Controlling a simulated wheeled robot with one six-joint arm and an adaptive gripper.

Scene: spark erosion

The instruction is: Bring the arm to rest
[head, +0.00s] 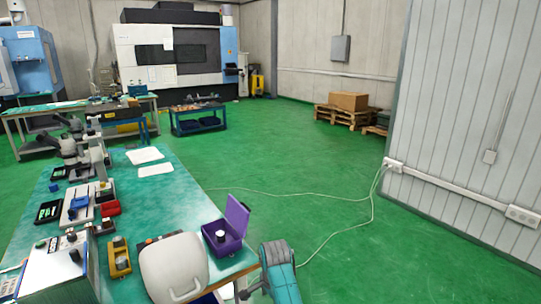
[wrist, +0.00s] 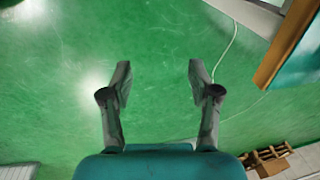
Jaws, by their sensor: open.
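My gripper (wrist: 156,80) shows in the wrist view with its two fingers spread wide apart and nothing between them. In the head view, part of my arm (head: 280,272) with a teal cover shows at the bottom, just off the right front corner of the green-topped bench (head: 165,192). The fingertips cannot be made out clearly in the head view.
A pale cable (head: 325,240) crosses the floor. A pallet with a carton (head: 348,101) stands far back. The middle floor is clear.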

